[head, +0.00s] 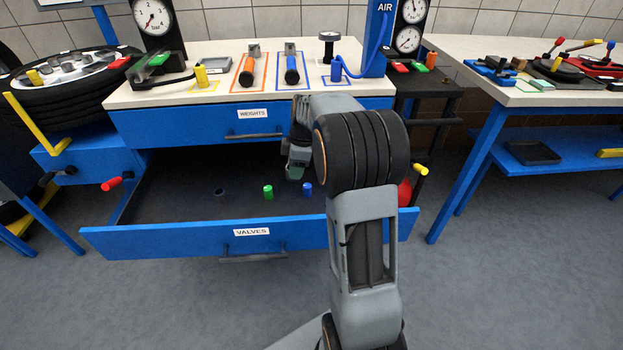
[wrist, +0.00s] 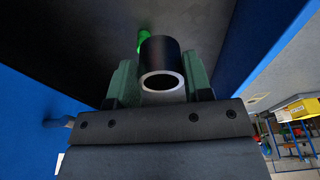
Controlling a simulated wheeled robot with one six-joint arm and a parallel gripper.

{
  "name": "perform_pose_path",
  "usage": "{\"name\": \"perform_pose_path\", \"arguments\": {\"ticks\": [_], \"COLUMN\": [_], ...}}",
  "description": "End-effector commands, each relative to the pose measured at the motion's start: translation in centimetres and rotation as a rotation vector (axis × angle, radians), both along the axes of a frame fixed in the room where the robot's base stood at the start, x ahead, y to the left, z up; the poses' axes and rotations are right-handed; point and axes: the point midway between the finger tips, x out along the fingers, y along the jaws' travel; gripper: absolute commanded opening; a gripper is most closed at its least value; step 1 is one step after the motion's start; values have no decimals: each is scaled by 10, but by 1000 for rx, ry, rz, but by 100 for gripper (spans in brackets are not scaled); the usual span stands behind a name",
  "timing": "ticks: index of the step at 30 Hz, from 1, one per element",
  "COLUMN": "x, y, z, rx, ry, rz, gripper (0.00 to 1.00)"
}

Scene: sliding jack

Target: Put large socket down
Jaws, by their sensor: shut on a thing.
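The large socket (wrist: 161,62) is a dark cylinder with a pale ring around its open end, seen in the wrist view. My gripper (head: 294,172) is shut on it, with a green finger on each side. In the head view my gripper points down over the open drawer marked VALVES (head: 160,243), toward its right half. The socket cannot be made out there; my gripper and arm hide it. Its height above the drawer floor is hard to tell.
Inside the drawer stand a small dark cylinder (head: 220,192), a green one (head: 268,191) and a blue one (head: 308,189). The drawer's left part is bare. The shut WEIGHTS drawer (head: 190,125) is above. The bench top (head: 220,50) holds tools in coloured outlines.

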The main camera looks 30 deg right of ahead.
Motion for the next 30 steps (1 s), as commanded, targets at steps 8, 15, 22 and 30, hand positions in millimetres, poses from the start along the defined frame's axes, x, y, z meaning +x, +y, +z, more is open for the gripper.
{"name": "perform_pose_path", "arguments": {"ticks": [8,15,22,30], "x": [-13,-20,-23,-25], "y": [-64,-103,-120,-128], "z": [-33,-67,-85,-96], "rx": [1,1,0,0], "ry": [1,2,0,1], "rz": [-8,-1,1,0], "gripper": [17,17,17,17]}}
